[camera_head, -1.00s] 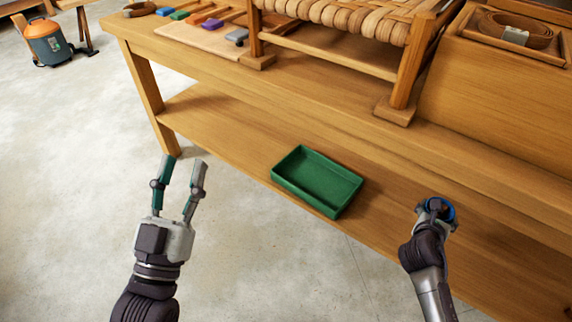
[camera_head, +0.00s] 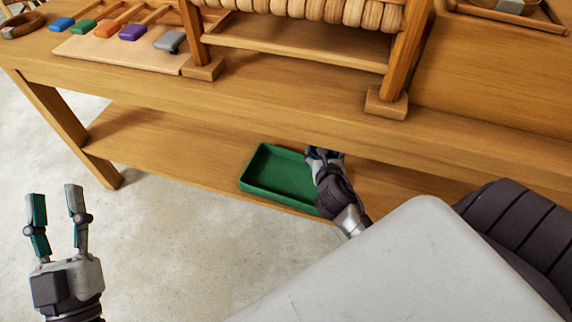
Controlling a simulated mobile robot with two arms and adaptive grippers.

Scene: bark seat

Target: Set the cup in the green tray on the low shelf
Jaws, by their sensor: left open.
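The green tray (camera_head: 256,190) is a shallow rectangular tray on the low shelf (camera_head: 150,140), near its front edge. My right gripper (camera_head: 324,155) is over the tray's right end and hides part of it. Small patches of blue show at its fingers, but I cannot make out a whole cup there. Its fingers are too hidden to tell open from shut. My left gripper (camera_head: 54,208) is open and empty, fingers up, over the floor at the lower left, well away from the tray.
The bench top (camera_head: 130,84) overhangs the low shelf. On it stand a woven seat frame (camera_head: 300,45) and a board (camera_head: 100,52) with several coloured-ended tools. The shelf left of the tray is clear. My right arm covers the lower right.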

